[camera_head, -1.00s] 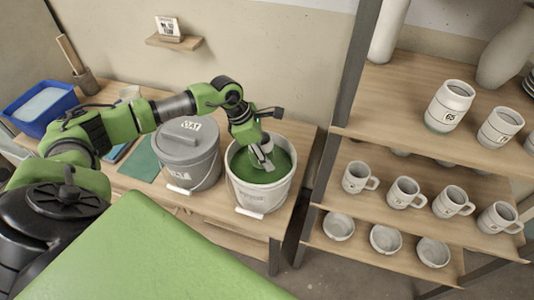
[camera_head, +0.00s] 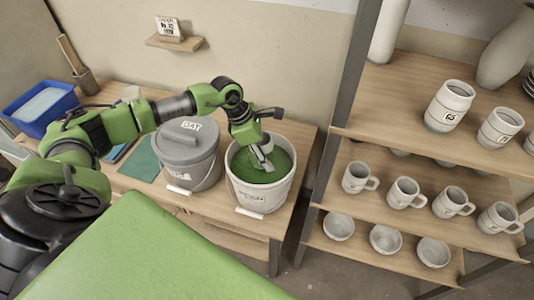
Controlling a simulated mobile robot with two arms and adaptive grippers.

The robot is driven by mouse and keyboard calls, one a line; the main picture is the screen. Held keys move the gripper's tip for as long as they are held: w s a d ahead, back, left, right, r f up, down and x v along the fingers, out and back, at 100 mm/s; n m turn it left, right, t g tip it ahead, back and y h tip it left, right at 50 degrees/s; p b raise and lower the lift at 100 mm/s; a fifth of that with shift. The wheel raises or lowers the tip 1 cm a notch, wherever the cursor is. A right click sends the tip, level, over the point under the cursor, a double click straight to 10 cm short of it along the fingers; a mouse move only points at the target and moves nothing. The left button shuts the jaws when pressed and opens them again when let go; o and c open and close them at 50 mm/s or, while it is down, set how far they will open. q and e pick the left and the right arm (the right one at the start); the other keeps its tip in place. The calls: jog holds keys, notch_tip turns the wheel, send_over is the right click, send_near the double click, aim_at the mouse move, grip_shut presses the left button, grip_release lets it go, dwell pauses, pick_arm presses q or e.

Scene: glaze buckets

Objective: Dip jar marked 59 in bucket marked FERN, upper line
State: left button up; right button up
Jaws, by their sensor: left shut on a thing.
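The open bucket (camera_head: 262,192) stands on the wooden table and is filled with green glaze (camera_head: 282,162). The writing on its front is too small to read surely. My left gripper (camera_head: 266,162) reaches down inside the bucket's rim, its fingers at the glaze surface. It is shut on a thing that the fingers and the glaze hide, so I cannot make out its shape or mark. A pale jar (camera_head: 449,106) with a green band at its foot stands on the upper shelf. Its number is not clearly readable. My right gripper is not in view.
A grey lidded bucket (camera_head: 186,153) marked OAT stands close left of the open one. A blue tub (camera_head: 42,108) sits at the far left. The shelf unit (camera_head: 388,108) at right holds several mugs, bowls and pots. A small sign (camera_head: 168,28) stands on the wall ledge.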

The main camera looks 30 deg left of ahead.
aim_at(267, 136)
pick_arm(q)
jog(key=shift+r, duration=0.1)
dwell(0.3)
jog(key=shift+r+p, duration=2.15)
jog(key=shift+r, duration=1.65)
